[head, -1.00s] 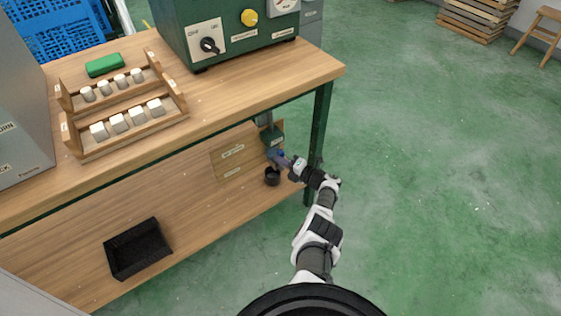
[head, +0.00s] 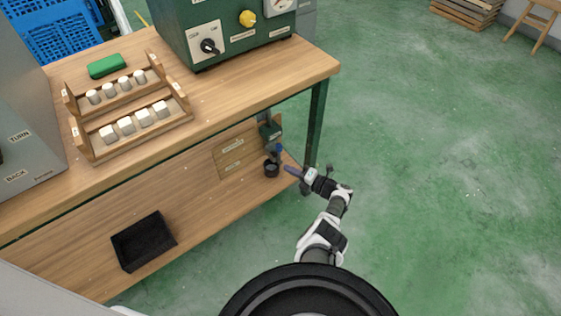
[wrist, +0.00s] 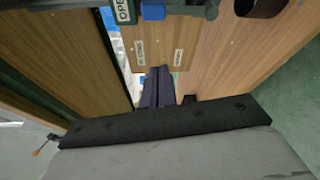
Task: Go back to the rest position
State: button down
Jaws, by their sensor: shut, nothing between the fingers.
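My gripper (head: 289,169) is at the right end of the bench's lower shelf in the head view, just right of a small black cup (head: 271,169). Its dark blue fingers (wrist: 157,72) are together in the wrist view, with nothing between them. A small green fixture (head: 270,131) with a blue part (head: 278,150) hangs under the tabletop, above the cup. The blue part (wrist: 153,10) is at the top of the wrist view, beside an OPEN label and apart from my fingers. My arm reaches from the lower middle of the head view.
The wooden bench (head: 240,90) holds racks of white blocks (head: 125,124), a green block (head: 106,66) and a green control box (head: 185,30). A black tray (head: 143,240) is on the lower shelf. A bench leg (head: 318,115) stands near my gripper. Green floor (head: 450,180) is open at right.

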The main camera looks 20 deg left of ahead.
jog(key=shift+s+d, duration=0.2)
jog(key=shift+d, duration=0.35)
